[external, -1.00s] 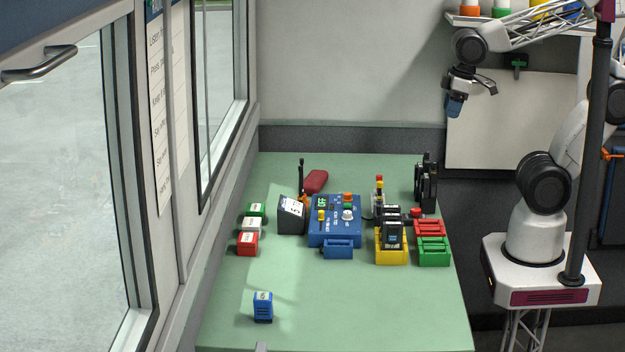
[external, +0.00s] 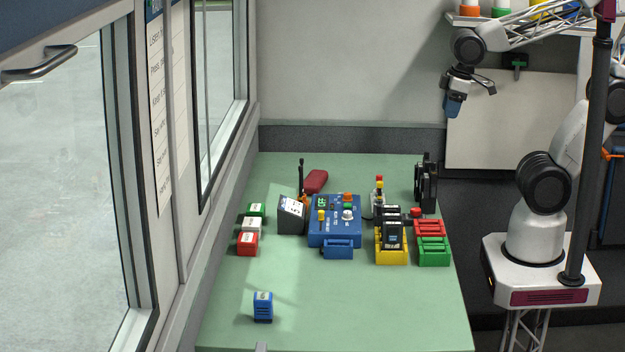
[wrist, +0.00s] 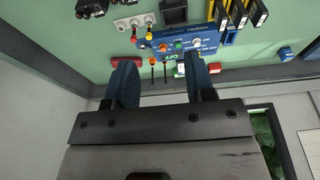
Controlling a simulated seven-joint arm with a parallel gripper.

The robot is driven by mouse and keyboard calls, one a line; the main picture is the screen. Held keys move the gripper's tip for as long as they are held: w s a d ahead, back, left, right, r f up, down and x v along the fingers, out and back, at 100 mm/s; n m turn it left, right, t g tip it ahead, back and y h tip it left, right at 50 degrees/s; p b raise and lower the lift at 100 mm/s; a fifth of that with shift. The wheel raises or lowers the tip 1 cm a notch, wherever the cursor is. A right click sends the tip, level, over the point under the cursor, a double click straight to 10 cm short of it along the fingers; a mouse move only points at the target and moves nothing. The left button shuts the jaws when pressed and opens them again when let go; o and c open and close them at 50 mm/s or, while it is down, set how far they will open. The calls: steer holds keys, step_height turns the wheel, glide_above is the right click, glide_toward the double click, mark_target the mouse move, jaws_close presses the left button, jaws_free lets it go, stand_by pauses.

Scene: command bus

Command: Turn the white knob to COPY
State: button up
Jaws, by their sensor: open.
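The white knob (external: 347,215) is on the right part of the top of a blue control box (external: 318,236), in the middle of the green table. It also shows small in the wrist view (wrist: 196,42). Its pointer and the label lettering around it are too small to read. The box has a green lit display, a yellow control at left, and orange and green buttons near the knob. My gripper (external: 453,105) is high above the table's back right, well apart from the box. In the wrist view its two blue fingers (wrist: 160,84) are spread with nothing between them.
A dark box with a white face (external: 291,207) stands left of the control box. To its right are a yellow holder (external: 391,257) with black units and red and green trays (external: 433,252). A blue block (external: 263,307) stands at front left. The front table area is mostly clear.

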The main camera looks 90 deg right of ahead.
steer(key=w+a+f+n+g, duration=0.1)
steer(key=w+a+f+n, duration=0.15)
steer(key=w, duration=0.55)
steer(key=w+a+f+n, duration=0.15)
steer(key=w+f, duration=0.25)
steer(key=w, duration=0.4)
steer(key=n+g, duration=0.2)
steer(key=n, duration=0.3)
glide_toward(348, 211)
steer(key=shift+s+d+f, duration=0.15)
steer(key=shift+s, duration=0.3)
steer(key=shift+w+a+f, duration=0.2)
steer(key=shift+w+f, duration=0.15)
steer(key=shift+f, duration=0.1)
steer(key=shift+f, duration=0.15)
steer(key=shift+f, duration=3.75)
jaws_close()
